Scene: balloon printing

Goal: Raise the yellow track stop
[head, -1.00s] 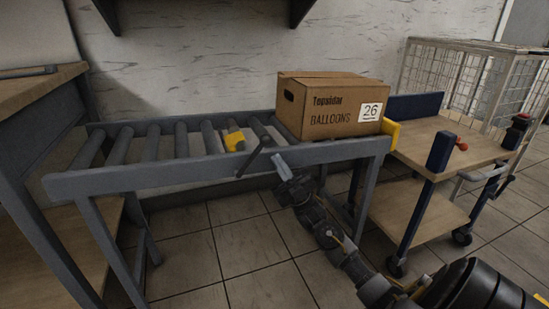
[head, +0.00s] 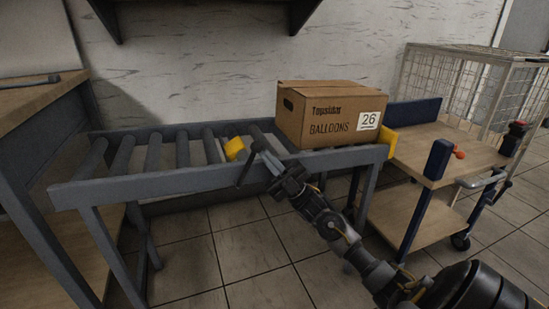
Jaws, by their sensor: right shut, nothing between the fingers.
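The yellow track stop (head: 235,149) stands tilted among the rollers of the grey conveyor (head: 170,186), left of the cardboard box. A dark lever (head: 246,169) sits beside it at the conveyor's front rail. My right gripper (head: 266,158) is shut and empty. Its fingertips are at the front rail, just right of the lever; I cannot tell if they touch it. My left gripper is out of view.
A cardboard box (head: 329,113) marked "BALLOONS" and 26 sits on the conveyor's right end, by a yellow end piece (head: 388,143). A wheeled cart (head: 463,147) stands to the right, with a wire cage (head: 468,84) behind. A wooden bench (head: 35,92) is at left.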

